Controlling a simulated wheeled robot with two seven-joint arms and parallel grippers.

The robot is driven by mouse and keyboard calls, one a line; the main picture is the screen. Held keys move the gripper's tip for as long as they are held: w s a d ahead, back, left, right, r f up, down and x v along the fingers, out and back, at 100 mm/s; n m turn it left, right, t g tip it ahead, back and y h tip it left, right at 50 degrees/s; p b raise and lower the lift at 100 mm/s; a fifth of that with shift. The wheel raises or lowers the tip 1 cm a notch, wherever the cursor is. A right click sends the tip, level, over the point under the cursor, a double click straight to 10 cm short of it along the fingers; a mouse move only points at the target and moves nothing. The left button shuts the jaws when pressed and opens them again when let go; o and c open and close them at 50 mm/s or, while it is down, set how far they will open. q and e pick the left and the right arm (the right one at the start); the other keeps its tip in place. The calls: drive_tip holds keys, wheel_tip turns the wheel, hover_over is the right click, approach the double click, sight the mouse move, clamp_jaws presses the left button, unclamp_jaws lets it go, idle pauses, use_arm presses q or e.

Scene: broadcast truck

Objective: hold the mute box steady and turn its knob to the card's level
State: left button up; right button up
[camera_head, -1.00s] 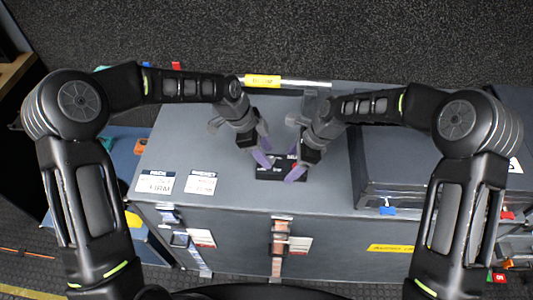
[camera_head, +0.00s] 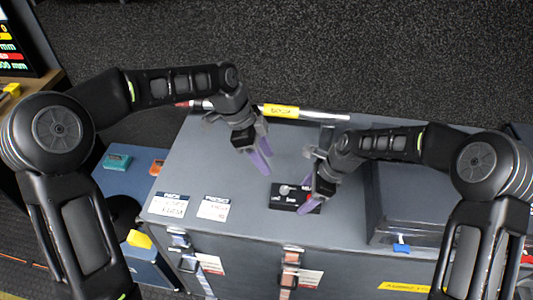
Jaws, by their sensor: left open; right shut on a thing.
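The mute box (camera_head: 288,205) is a small black box with pale lettering, lying on the grey case top. A light round spot on its upper left, probably the knob (camera_head: 285,190), shows uncovered. My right gripper (camera_head: 309,203) is shut on the right part of the box and hides that end. My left gripper (camera_head: 259,161) is open and empty, above and left of the box in the picture, apart from it. Two white cards with dark print, a left card (camera_head: 168,205) and a right card (camera_head: 213,207), lie on the case top; their writing is too small to read.
The grey case (camera_head: 190,160) carries all this. A dark raised case (camera_head: 405,205) stands at the right. A rod with a yellow label (camera_head: 281,111) lies along the far edge. A blue surface with a teal item (camera_head: 117,162) is at the left.

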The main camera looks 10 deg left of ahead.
drive_tip(key=o, duration=1.7)
drive_tip(key=shift+o, duration=0.2)
drive_tip(key=v, duration=1.2)
